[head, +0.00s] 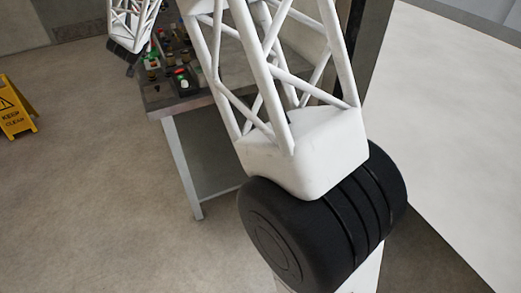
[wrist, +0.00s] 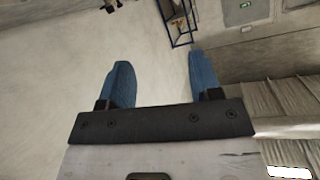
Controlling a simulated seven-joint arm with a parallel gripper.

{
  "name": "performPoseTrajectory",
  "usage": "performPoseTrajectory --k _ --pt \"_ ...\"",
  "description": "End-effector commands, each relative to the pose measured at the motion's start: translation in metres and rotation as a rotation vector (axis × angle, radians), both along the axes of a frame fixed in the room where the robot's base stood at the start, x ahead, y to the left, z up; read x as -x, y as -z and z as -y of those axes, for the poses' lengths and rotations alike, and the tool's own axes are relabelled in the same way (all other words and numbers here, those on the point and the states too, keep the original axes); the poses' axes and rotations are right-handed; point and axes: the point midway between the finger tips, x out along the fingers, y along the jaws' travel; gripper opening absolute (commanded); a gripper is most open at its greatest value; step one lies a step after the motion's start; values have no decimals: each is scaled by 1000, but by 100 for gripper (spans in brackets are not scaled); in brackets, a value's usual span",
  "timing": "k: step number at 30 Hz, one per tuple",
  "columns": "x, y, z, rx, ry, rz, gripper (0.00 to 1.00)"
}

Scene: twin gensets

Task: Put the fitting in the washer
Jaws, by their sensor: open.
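In the wrist view my gripper (wrist: 163,80) shows two blue fingers spread wide apart, with nothing between them but floor in the background. I cannot make out the fitting or the washer for sure in either view. In the head view several small parts with red, green and dark colours (head: 182,80) lie on a grey bench, too small to name; the fitting could be among them but I cannot tell. My white lattice arm covers part of the bench.
The grey bench (head: 182,106) stands behind my arm. A yellow floor sign (head: 14,106) stands at the left, with open floor between. A large pale surface (head: 455,120) fills the right. The wrist view shows a dark frame stand (wrist: 176,24) and a grey ribbed surface (wrist: 292,130).

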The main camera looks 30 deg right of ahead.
Motion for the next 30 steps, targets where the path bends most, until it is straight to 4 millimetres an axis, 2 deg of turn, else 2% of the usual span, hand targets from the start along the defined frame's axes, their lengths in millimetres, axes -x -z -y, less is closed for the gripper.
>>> performPoseTrajectory --k 1,7,18,24,30 --pt "11 -10 4 -8 -21 -7 58" --pt "57 -35 12 -33 -118 -55 58" --pt "156 -67 29 -60 -267 -179 58" --pt "216 -74 39 -65 -330 -262 58" --pt "279 -74 52 -64 -376 -359 58"
